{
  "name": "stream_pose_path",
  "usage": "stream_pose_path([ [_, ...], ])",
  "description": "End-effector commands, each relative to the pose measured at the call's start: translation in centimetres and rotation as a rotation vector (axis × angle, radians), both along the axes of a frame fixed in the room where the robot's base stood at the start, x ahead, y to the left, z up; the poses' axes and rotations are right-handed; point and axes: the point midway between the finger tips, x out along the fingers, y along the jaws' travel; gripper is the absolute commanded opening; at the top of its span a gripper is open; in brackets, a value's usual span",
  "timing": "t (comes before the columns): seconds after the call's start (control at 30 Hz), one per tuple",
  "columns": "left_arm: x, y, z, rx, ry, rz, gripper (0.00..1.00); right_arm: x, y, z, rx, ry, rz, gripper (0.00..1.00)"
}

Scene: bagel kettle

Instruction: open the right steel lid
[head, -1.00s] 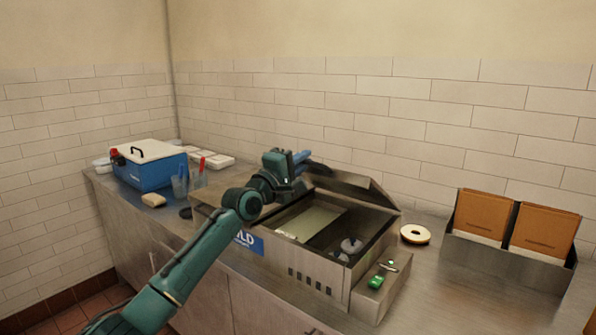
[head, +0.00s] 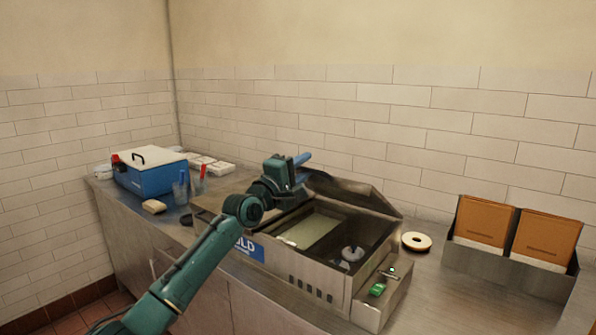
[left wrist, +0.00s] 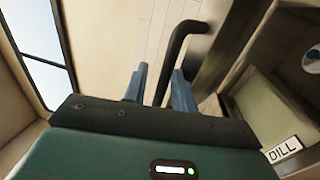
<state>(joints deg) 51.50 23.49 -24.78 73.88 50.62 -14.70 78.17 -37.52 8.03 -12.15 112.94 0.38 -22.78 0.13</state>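The right steel lid (head: 352,190) stands raised and tilted back along the rear of the steel unit (head: 300,262), so the well below it is uncovered. My left gripper (head: 302,160) is at the lid's upper left end. In the left wrist view its two blue fingers (left wrist: 160,88) are apart, and a black bar handle (left wrist: 178,48) passes between them. The handle is closer to the right finger, with a gap to the left one. The handle is hidden in the head view. My right gripper is not in view.
A pale green panel (head: 311,230) and a small round object (head: 352,254) lie in the well. A green-lit control (head: 378,289) sits at the unit's right. A tape-like ring (head: 416,241), a rack with brown boards (head: 483,220) and a blue cooler (head: 150,174) stand on the counter.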

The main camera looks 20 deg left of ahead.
Motion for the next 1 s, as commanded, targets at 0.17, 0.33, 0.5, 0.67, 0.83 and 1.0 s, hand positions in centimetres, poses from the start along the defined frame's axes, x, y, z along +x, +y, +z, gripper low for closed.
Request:
stream_pose_path([
  [0.17,-1.2,0.3,-0.7,0.0,0.006,-0.004,0.29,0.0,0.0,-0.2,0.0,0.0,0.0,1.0],
  [0.33,-4.0,1.4,-1.2,0.0,0.003,-0.002,0.29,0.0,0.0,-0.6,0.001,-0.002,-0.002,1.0],
  [0.5,-7.4,2.6,-1.8,0.001,0.001,0.0,0.29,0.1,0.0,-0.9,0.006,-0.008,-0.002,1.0],
  [0.67,-10.1,3.6,-2.2,0.002,-0.002,0.001,0.29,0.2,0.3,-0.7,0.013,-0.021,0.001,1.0],
  [0.83,-11.8,4.3,-2.4,-0.001,-0.002,0.0,0.29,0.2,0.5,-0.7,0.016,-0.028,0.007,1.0],
  [1.0,-12.3,4.4,-2.4,0.0,-0.001,0.0,0.29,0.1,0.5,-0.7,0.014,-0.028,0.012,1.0],
])
